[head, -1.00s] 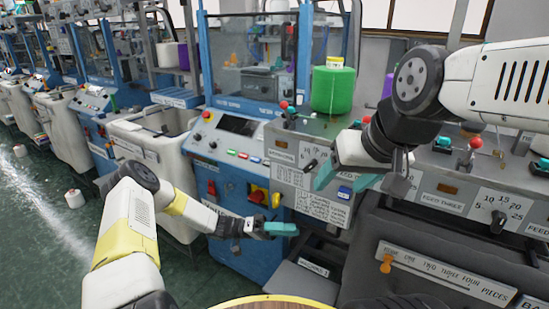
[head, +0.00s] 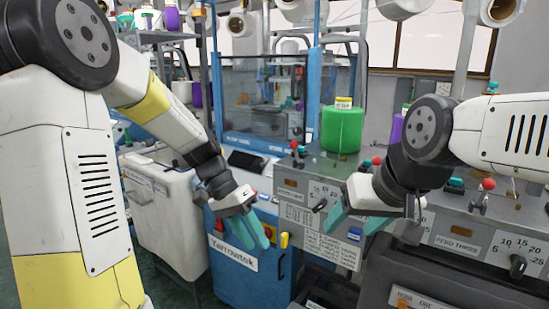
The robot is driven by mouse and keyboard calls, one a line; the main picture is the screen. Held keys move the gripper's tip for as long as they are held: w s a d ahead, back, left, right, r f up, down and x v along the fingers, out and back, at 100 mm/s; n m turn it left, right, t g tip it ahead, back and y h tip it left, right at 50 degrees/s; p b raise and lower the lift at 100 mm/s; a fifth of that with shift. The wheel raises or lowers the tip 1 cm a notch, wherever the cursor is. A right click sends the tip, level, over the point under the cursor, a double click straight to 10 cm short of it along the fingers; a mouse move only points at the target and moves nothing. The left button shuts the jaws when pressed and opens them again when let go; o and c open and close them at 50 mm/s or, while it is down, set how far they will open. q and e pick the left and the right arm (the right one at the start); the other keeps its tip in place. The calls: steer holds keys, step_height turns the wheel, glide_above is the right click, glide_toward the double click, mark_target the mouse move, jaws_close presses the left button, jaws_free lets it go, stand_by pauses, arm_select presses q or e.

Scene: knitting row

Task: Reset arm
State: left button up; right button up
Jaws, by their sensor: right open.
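My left gripper (head: 255,230) has teal fingers and hangs in front of the blue knitting machine (head: 229,252). Its fingers look close together, and I cannot tell whether they are parted. My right gripper (head: 352,220) is open, its teal fingers apart, with nothing seen between them. It is in front of the grey control panel (head: 295,185). My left arm fills the left side of the head view, and my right arm comes in from the right.
A green yarn cone (head: 342,130) stands on top of the grey machine behind my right gripper. A whitish bin (head: 165,215) stands left of the blue machine. Levers with red knobs (head: 488,184) stick up at the right. Purple cones stand farther back.

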arm_select(q)
steer(key=s+a+r+n+t+y, duration=0.3)
steer(key=s+a+r+n+t, duration=0.3)
steer(key=s+r, duration=0.5)
steer(key=a+t, duration=0.2)
steer(key=a, duration=0.1)
steer(key=shift+a+r, duration=0.15)
steer(key=shift+r, duration=0.2)
